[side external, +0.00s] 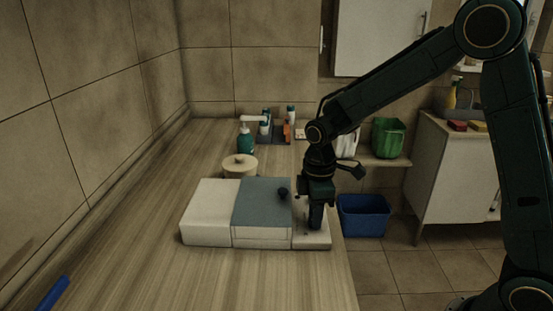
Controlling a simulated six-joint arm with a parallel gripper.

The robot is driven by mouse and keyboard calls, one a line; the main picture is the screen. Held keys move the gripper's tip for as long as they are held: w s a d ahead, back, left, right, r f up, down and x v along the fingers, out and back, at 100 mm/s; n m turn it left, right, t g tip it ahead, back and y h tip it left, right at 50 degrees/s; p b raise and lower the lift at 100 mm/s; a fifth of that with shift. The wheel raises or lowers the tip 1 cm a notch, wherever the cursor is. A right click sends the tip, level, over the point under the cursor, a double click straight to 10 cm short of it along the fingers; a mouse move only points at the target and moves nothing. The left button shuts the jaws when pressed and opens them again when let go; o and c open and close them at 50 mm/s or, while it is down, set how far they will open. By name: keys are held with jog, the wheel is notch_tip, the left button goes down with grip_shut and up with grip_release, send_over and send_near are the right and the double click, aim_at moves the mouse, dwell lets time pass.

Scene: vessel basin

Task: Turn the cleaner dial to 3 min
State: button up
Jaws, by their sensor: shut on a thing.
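The cleaner (207,206) is a low white box on the wooden counter, with a blue-grey lid (262,204) and a small dark knob (283,193) on the lid. Its right end is a lower white panel (315,243). My gripper (316,226) points straight down onto this panel and is shut on the dial there. The fingers hide the dial, and its markings and setting cannot be read.
A round beige container (240,163), a green pump bottle (246,138) and a dark tray of small bottles (270,138) stand behind the cleaner. A blue stick-like object (53,294) lies at front left. A blue bin (363,216) stands on the floor.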

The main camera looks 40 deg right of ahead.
jog(key=m, duration=1.3)
dwell(0.4)
jog(key=o, duration=1)
jog(key=shift+r, duration=0.15)
notch_tip(320, 180, up, 14)
jog(key=shift+f, duration=0.2)
dwell(0.3)
